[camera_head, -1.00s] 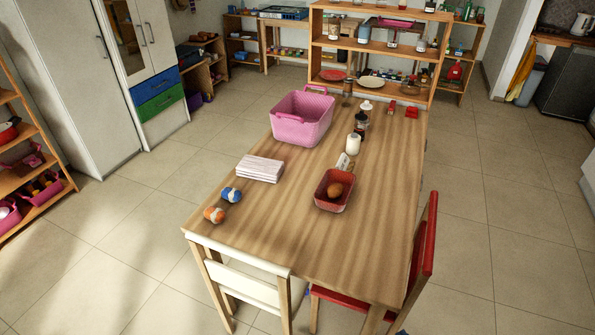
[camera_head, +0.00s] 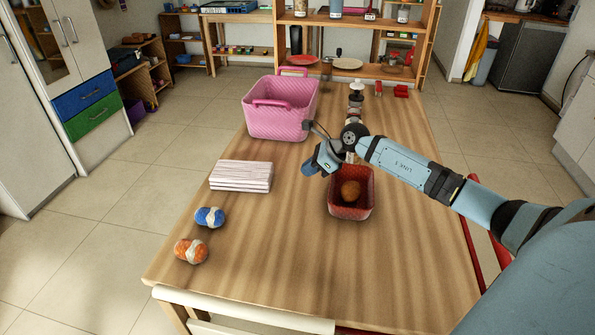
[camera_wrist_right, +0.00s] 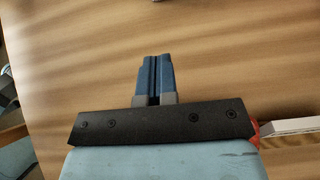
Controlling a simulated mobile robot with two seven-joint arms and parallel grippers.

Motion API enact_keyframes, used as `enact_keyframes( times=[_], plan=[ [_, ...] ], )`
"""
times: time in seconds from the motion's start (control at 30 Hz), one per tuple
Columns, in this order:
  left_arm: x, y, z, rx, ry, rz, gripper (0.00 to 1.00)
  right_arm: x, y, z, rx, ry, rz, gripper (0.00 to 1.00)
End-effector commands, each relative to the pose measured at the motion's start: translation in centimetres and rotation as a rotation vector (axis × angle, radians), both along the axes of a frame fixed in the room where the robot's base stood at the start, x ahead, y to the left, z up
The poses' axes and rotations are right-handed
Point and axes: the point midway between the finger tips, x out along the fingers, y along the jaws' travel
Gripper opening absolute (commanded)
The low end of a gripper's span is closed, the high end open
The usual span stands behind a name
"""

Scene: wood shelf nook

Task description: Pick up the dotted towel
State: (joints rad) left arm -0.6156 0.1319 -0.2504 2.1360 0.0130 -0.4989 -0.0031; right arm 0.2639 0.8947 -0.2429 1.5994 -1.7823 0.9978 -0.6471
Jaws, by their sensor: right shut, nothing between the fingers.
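A folded cloth stack (camera_head: 241,177), pale with thin stripes along its edges, lies on the left half of the wooden table; dots cannot be made out on it. My right gripper (camera_head: 315,168) is above the table, to the right of the stack and apart from it, beside the red basket. In the right wrist view its two blue fingers (camera_wrist_right: 153,58) are together and empty over bare wood. A white edge (camera_wrist_right: 288,128) shows at the right of that view, perhaps the stack. My left gripper is not in view.
A pink basket (camera_head: 281,117) stands behind the stack. A red basket (camera_head: 352,213) holding a brown round item (camera_head: 350,190) is under my right forearm. A blue-white roll (camera_head: 210,217) and an orange-white roll (camera_head: 190,251) lie in front of the stack. The table's front middle is clear.

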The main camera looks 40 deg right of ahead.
Motion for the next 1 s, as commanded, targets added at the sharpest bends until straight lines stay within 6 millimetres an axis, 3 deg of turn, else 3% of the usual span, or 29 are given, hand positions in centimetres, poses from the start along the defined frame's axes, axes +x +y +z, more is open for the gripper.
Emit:
enact_keyframes(
  times=[0.37, 0.6, 1.0],
  plan=[
    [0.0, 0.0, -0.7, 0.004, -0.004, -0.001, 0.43, 4.4, 3.9, -5.7, 0.008, -0.001, 0.000, 0.00],
    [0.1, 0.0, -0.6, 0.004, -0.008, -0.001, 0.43, 6.7, 5.9, -5.4, 0.007, -0.002, -0.001, 0.00],
    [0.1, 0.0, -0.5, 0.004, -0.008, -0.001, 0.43, 7.2, 6.2, -5.4, 0.005, 0.000, -0.001, 0.00]
  ],
)
